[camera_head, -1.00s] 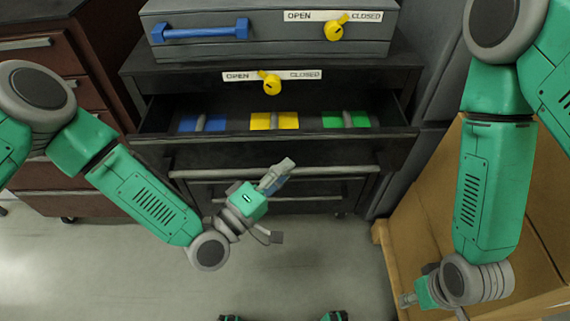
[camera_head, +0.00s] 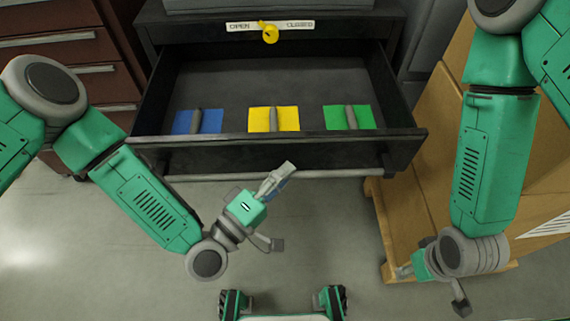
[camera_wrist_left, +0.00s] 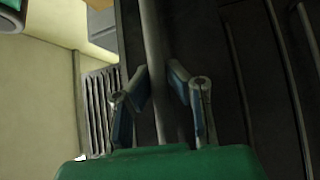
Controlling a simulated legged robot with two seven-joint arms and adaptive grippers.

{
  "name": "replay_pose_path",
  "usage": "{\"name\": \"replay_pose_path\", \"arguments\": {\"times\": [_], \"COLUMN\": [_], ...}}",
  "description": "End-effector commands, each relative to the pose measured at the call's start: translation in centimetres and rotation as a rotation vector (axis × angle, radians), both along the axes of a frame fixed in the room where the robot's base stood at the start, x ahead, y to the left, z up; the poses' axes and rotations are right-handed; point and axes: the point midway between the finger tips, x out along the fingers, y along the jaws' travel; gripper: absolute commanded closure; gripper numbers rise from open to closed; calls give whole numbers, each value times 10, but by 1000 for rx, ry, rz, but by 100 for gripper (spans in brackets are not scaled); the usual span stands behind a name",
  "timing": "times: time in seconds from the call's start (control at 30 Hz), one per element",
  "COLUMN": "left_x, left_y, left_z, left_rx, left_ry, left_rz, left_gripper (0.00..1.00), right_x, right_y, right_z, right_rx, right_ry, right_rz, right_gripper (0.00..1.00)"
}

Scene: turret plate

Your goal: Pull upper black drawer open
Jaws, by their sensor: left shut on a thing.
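The upper black drawer (camera_head: 270,149) is pulled well out of the dark cabinet (camera_head: 190,30). Its grey bar handle (camera_head: 330,174) runs along the front and also shows in the left wrist view (camera_wrist_left: 153,40). My left gripper (camera_head: 283,174) is at this handle. In the left wrist view, its two fingers (camera_wrist_left: 160,88) are on either side of the bar, shut on it. My right gripper (camera_head: 430,275) hangs low at the right, away from the drawer, by the wooden box; its jaw state is unclear.
In the drawer lie a blue plate (camera_head: 198,121), a yellow plate (camera_head: 274,119) and a green plate (camera_head: 349,117), each with a grey bar. A yellow knob (camera_head: 269,33) sits above, between OPEN and CLOSED labels. A wooden box (camera_head: 430,160) stands right, red-brown drawers (camera_head: 60,65) left.

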Motion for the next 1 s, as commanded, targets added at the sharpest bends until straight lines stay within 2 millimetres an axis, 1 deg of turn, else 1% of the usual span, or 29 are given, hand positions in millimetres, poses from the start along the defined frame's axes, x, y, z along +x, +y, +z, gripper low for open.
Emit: {"name": "replay_pose_path", "arguments": {"times": [0.03, 0.33, 0.4, 0.43, 0.77, 0.87, 1.0], "left_x": [-2, -2, -2, -2, -3, -8, -26], "left_y": [2, 2, 2, 2, 2, 8, 26], "left_z": [-6, -7, -7, -6, -3, -4, -8], "left_rx": [14, 15, 15, 14, 6, 6, 7], "left_ry": [10, 11, 11, 10, 3, 4, 8], "left_rz": [0, 1, 1, 2, 1, 2, 2], "left_gripper": [100, 100, 72, 66, 66, 66, 66], "right_x": [0, 0, 0, 0, -1, -2, -2], "right_y": [0, 0, 0, 0, 0, 0, 0], "right_z": [0, 0, 0, 0, 0, 0, 1], "right_rx": [0, 0, 0, 0, 0, 0, 0], "right_ry": [0, 0, 0, 0, -2, -2, -2], "right_rz": [0, 0, 0, 0, 0, 0, 0], "right_gripper": [60, 60, 60, 60, 60, 60, 60]}}
